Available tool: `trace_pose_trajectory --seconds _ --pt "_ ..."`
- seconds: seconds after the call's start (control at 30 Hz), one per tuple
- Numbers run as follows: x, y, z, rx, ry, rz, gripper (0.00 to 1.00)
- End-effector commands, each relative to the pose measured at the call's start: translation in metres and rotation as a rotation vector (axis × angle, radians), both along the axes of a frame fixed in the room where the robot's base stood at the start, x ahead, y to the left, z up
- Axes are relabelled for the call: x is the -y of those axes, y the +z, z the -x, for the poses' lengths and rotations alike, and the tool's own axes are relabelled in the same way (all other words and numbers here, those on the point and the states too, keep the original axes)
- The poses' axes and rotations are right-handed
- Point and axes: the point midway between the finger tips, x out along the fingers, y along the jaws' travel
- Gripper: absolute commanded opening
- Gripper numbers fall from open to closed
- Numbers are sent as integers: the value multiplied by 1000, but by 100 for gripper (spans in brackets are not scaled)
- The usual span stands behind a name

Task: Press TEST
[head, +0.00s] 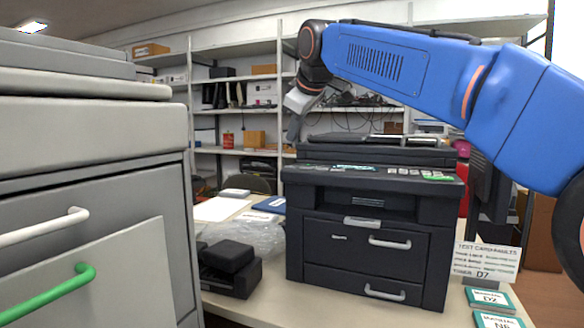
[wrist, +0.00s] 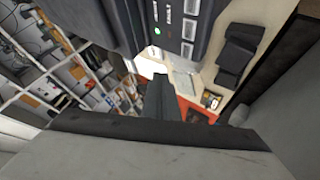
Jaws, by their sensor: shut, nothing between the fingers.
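The dark printer (head: 368,235) stands on the table in the middle of the head view. Its top control panel (head: 375,177) has several pale buttons (head: 403,171) and a green strip (head: 437,178) at the right end. I cannot read which button is TEST. In the wrist view, part of the panel shows at the top with grey buttons (wrist: 189,28) and a small lit green light (wrist: 157,31). My gripper (head: 294,130) is shut and empty, above the printer's back left, apart from the panel. Its dark fingers (wrist: 160,90) also show in the wrist view.
A sign headed TEST CARD RESULTS (head: 486,261) stands right of the printer, with teal boxes (head: 494,300) in front. A black device (head: 230,268) and clear plastic (head: 245,238) lie left. A grey drawer cabinet (head: 90,200) fills the left side. Shelves (head: 235,105) stand behind.

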Motion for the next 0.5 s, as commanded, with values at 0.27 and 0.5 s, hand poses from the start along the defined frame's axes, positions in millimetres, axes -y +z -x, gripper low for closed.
trace_pose_trajectory --seconds 0.27,0.5 --pt "0 -32 0 0 -1 1 0" --pt "0 -47 0 0 0 0 0"
